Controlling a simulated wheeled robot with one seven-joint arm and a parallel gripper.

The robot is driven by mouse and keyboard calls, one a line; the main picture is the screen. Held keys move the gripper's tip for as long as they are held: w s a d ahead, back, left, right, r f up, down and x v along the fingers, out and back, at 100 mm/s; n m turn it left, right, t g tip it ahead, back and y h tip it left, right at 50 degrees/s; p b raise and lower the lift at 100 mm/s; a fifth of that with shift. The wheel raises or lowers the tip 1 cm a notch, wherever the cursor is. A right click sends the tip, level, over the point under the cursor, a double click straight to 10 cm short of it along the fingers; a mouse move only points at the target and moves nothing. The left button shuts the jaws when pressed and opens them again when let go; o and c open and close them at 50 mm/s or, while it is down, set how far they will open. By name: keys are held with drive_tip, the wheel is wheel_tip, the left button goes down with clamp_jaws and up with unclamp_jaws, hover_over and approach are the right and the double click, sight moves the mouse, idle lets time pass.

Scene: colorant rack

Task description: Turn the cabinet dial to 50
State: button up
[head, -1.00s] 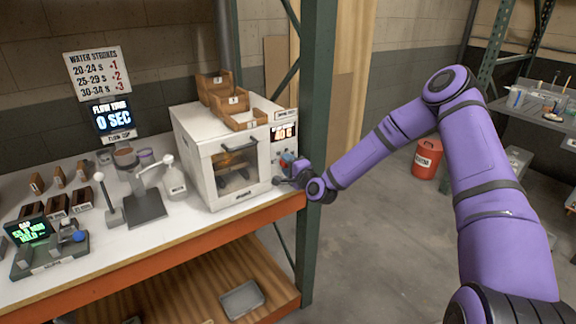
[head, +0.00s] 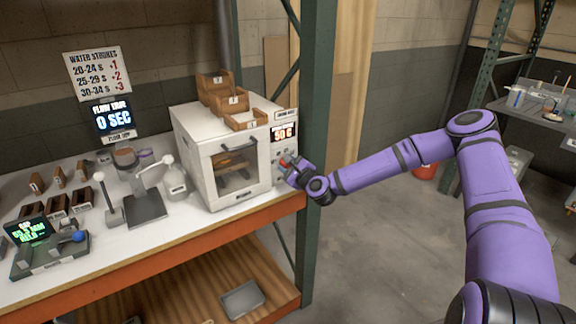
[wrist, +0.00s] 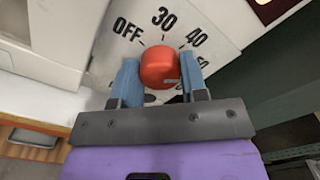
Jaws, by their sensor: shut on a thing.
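The white cabinet (head: 192,150) stands at the right end of the bench, its windowed door shut. Its small display (head: 284,133) appears to read 50 C. The red dial (wrist: 160,66) sits on the front panel, with OFF, 30 and 40 legible around it; the marks further right are partly covered by a finger. The dial also shows small in the head view (head: 284,162). My gripper (wrist: 158,76) has its blue fingers on both sides of the dial, shut on it. In the head view my gripper (head: 288,168) is at the panel. I cannot make out the dial's pointer.
A green rack post (head: 317,120) stands just right of the cabinet and close to my wrist. Wooden bins (head: 222,92) sit on the cabinet. A flow cup stand (head: 140,195) and bottle (head: 174,178) stand to its left. The floor at right is mostly open.

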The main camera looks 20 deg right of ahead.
idle(0.4)
drive_tip(key=o, duration=0.9)
drive_tip(key=v, duration=1)
drive_tip(key=shift+s+d, duration=0.15)
drive_tip(key=shift+s, duration=0.25)
